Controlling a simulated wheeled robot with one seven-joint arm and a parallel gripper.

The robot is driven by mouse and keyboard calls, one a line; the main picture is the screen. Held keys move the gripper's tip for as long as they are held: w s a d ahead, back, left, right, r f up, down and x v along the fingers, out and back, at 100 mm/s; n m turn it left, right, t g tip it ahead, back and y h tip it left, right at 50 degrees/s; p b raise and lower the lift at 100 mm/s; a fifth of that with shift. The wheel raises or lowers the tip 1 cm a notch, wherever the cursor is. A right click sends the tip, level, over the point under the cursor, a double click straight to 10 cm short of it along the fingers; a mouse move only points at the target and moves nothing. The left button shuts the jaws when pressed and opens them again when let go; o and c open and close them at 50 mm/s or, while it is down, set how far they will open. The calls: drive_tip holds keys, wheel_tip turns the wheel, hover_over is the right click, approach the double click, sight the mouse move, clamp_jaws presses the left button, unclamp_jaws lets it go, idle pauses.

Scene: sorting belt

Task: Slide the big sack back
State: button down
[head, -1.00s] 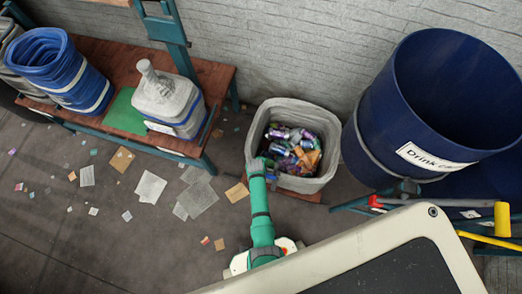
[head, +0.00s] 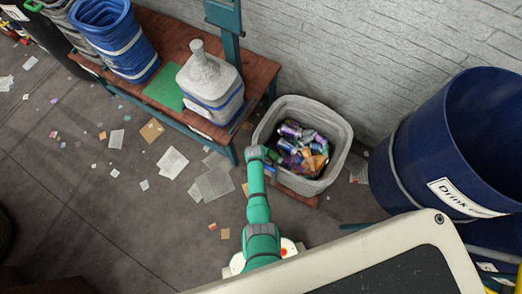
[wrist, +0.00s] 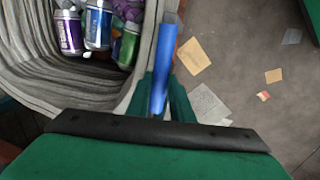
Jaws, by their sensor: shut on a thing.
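The big sack (head: 345,128) is a grey, open-topped sack of crushed cans (head: 303,150). It stands upright by the brick wall, right of the bench, with a reddish board (head: 298,187) showing under its front edge. My gripper (head: 262,160) is at the sack's front left side, at the end of my green arm. In the wrist view, the gripper (wrist: 163,100) is shut on a blue, handle-like piece (wrist: 166,52) beside the sack's grey rim (wrist: 138,85). Where this piece joins the sack is hidden.
A wooden bench (head: 262,80) holds a grey-white jug (head: 212,85) and a blue sack (head: 118,40). A dark blue drum (head: 430,165) stands right of the sack with a small gap. Paper scraps (head: 215,184) litter the otherwise open floor at left.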

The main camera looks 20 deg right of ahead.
drive_tip(key=shift+a, duration=0.1)
drive_tip(key=c, duration=1.9)
unclamp_jaws()
drive_tip(key=shift+o, duration=0.2)
wheel_tip(320, 180, up, 11)
drive_tip(key=s+a, duration=0.1)
drive_tip(key=shift+s+a+f, duration=0.2)
drive_tip(key=shift+s+a, duration=0.05)
drive_tip(key=shift+s, duration=0.1)
